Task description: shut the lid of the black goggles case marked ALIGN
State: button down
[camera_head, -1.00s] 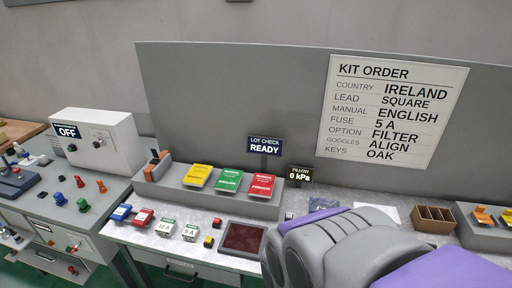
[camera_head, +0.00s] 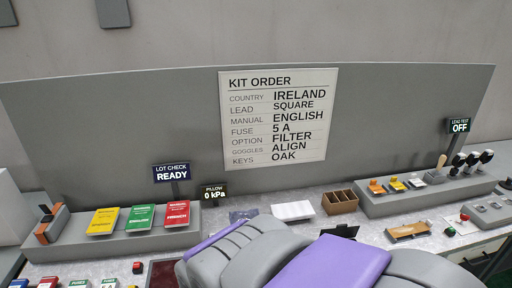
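A small black object (camera_head: 341,231) shows just above my purple and grey arm, right of the picture's middle. It may be a raised case lid, but my arm hides what lies below it and I can read no ALIGN mark on it. The KIT ORDER board (camera_head: 276,118) lists ALIGN beside GOGGLES. My arm fills the lower middle of the view. My gripper is out of the picture.
A brown divided box (camera_head: 339,202) and a white stack (camera_head: 293,211) stand behind my arm. Red, green and yellow manuals (camera_head: 140,217) rest on a grey stand at left. A tan item (camera_head: 408,232) lies at right. A grey rack (camera_head: 415,196) holds stamps.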

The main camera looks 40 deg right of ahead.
aim_at(342, 230)
jog(key=z, duration=1.55)
jog(key=k+l, duration=0.3)
